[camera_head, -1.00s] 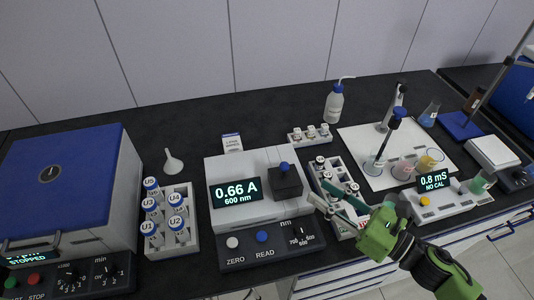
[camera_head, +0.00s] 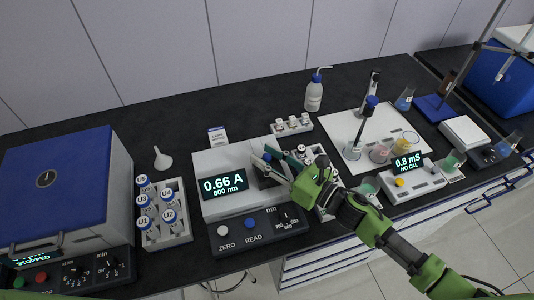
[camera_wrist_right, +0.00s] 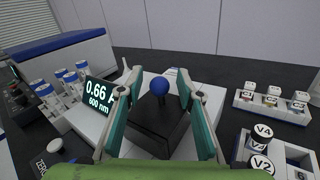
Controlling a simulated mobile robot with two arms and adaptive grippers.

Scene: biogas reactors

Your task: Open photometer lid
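The photometer (camera_head: 208,163) is a white box with a display reading 0.66 A, 600 nm, and a dark front panel with knobs. Its black lid (camera_wrist_right: 157,121) with a blue ball knob (camera_wrist_right: 159,87) sits down on the top face. My right gripper (camera_head: 266,163) is over the lid; in the head view it partly hides the lid. In the right wrist view its two teal-padded fingers (camera_wrist_right: 158,95) are spread on either side of the knob, with gaps visible, apart from it. My left gripper is not in view.
A rack of U-labelled vials (camera_head: 180,238) stands left of the photometer, beside a blue-lidded centrifuge (camera_head: 60,170). A second vial rack (camera_head: 325,214) is close on the right, partly under my right arm. A small funnel (camera_head: 161,158) and a wash bottle (camera_head: 314,95) stand behind.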

